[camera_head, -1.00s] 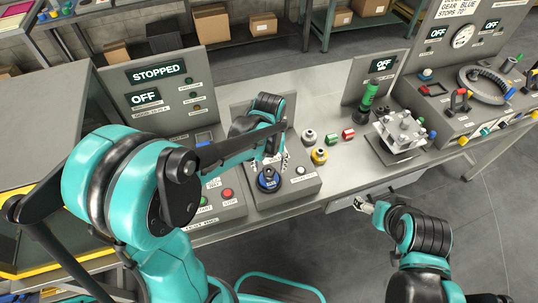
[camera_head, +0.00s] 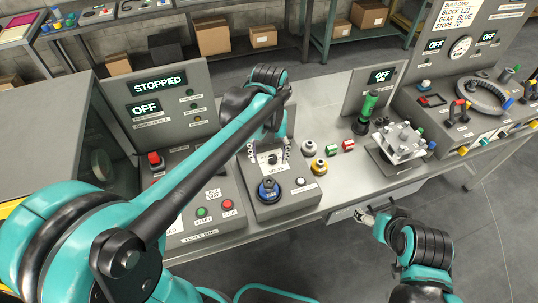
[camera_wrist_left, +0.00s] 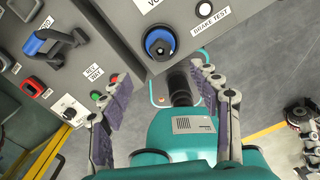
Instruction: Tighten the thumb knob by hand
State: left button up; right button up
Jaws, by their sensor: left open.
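A round blue-rimmed knob with a dark centre (camera_head: 268,190) sits on the front of the grey middle box (camera_head: 290,205). It also shows in the left wrist view (camera_wrist_left: 159,43). A small black knob on a white plate (camera_head: 272,159) sits behind it. No readable label tells me which one is the thumb knob. My left gripper (camera_head: 268,149) is open and empty, its fingers either side of the white plate in the head view. In the left wrist view its fingers (camera_wrist_left: 162,92) are spread below the blue knob. My right gripper (camera_head: 367,216) hangs near the bench's front edge; its fingers are too small to read.
A white button (camera_head: 300,182) is beside the blue knob. The left panel has a red mushroom button (camera_head: 155,160) and green (camera_head: 201,212) and red (camera_head: 228,205) buttons. A yellow-based knob (camera_head: 319,166), a green-topped post (camera_head: 366,112) and a metal block (camera_head: 398,140) stand to the right.

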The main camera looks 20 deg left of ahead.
aim_at(268, 182)
pick_arm(q)
notch_tip(268, 182, down, 4)
jog(key=n+p, duration=0.4)
jog(key=n, duration=1.3)
jog(key=shift+s+n, duration=0.15)
jog(key=shift+n, duration=0.15)
notch_tip(268, 182, down, 8)
jog(key=shift+r+b, duration=0.1)
jog(key=shift+b, duration=0.85)
